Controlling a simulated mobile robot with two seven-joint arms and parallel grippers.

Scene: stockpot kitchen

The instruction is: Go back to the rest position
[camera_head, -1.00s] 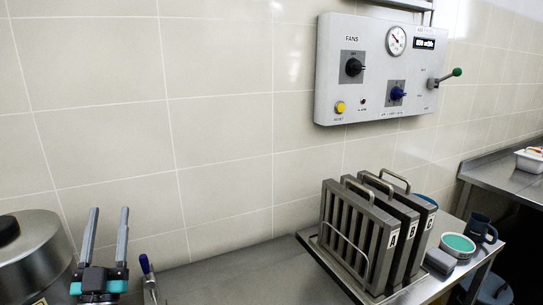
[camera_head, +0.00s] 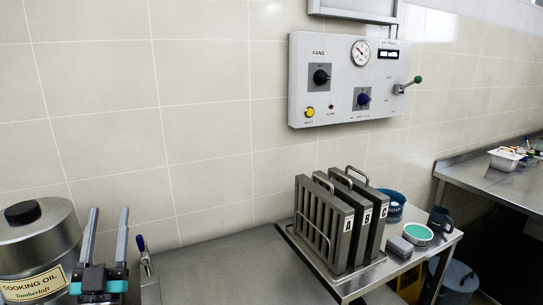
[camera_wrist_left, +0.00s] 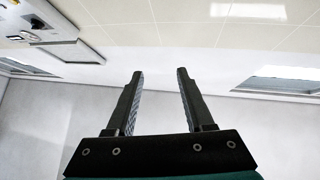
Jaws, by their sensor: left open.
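My left gripper (camera_head: 107,240) stands upright at the lower left of the head view, its two fingers apart and nothing between them. In the left wrist view the same gripper (camera_wrist_left: 160,75) is open and empty, with pale wall and ceiling surfaces beyond its fingers. It appears in front of the steel counter, beside the cooking oil container. My right gripper is in neither view.
A cooking oil container (camera_head: 38,240) is at the left. A control panel (camera_head: 345,80) hangs on the wall.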

